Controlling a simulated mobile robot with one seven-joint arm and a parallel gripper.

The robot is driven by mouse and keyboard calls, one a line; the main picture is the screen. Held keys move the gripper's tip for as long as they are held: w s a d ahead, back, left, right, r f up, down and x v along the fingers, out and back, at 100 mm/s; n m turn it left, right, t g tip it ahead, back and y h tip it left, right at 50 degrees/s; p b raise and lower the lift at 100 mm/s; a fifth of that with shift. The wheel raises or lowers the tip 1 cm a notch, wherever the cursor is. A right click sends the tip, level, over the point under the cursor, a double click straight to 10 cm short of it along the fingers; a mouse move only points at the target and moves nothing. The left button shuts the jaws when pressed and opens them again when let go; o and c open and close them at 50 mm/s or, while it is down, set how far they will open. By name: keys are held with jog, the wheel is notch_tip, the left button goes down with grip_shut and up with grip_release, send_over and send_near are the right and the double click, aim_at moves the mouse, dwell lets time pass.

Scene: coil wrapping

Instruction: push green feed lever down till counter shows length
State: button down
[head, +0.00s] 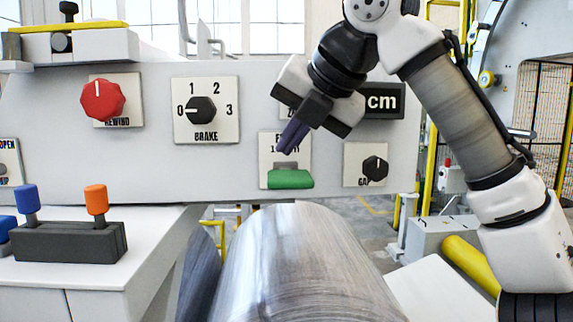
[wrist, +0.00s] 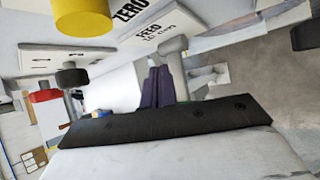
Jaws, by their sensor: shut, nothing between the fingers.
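The green feed lever (head: 290,179) sticks out from the lower part of its white FEED plate (head: 302,145) on the grey panel. My gripper (head: 290,140) is shut and empty, its dark purple fingers angled down in front of the plate, above the lever in the picture. Contact with the lever cannot be told. The counter (head: 390,101) is a dark display showing "cm"; my gripper hides its digits. In the wrist view the shut fingers (wrist: 157,86) show below the FEED plate (wrist: 150,38), beside a grey stub; the green handle is not clearly seen there.
A large metal coil (head: 300,265) lies below the panel. Blue and orange levers (head: 96,199) stand at the left.

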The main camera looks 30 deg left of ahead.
jog(key=shift+f, duration=0.35)
jog(key=shift+f, duration=0.6)
dwell(0.7)
dwell(0.5)
jog(key=shift+r+p, duration=0.8)
jog(key=shift+r, duration=0.25)
jog(key=shift+w+a+r, duration=0.1)
jog(key=shift+w+r, duration=0.05)
jog(key=shift+r, duration=2.35)
jog(key=shift+f, duration=0.1)
